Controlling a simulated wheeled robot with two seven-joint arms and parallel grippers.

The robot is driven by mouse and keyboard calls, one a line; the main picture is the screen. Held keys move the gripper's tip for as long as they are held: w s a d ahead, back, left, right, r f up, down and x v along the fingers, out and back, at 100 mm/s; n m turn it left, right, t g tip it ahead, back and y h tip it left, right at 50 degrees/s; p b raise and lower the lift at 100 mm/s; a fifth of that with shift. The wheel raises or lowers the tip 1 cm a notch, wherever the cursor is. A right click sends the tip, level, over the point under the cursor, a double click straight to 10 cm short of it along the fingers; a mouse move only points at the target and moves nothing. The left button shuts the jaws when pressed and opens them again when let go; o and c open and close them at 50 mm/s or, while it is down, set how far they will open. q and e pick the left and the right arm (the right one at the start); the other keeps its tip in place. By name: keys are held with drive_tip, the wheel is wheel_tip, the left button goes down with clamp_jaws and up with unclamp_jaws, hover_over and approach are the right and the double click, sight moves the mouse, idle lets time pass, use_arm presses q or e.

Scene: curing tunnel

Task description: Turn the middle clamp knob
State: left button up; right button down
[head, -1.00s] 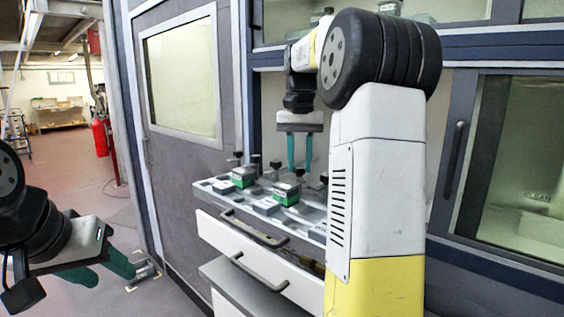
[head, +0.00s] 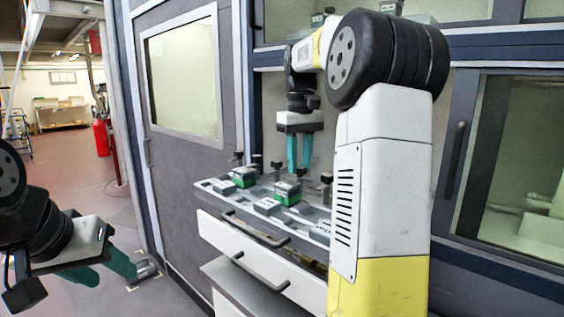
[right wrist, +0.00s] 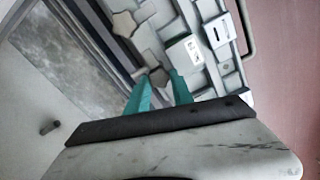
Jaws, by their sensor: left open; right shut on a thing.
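My right gripper (head: 299,168) points down over the grey fixture plate (head: 221,191), its teal fingers shut on a clamp knob. In the head view the held knob (head: 300,172) is small and partly hidden by the fingers. Black knobs stand on either side of it, one to the left (head: 277,166) and one to the right (head: 326,178). My left gripper (head: 112,272) is open and empty at the lower left, away from the plate.
Green-and-grey blocks (head: 243,177) sit on the plate, one (head: 287,192) just in front of the right gripper. White drawers with dark handles (head: 255,233) are below. A grey door (head: 190,165) stands to the left. My right arm hides the plate's right end.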

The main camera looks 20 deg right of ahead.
sight(300, 167)
idle(0.4)
drive_tip(key=c, duration=1.1)
unclamp_jaws()
wheel_tip(300, 167, up, 8)
drive_tip(key=shift+f, duration=0.15)
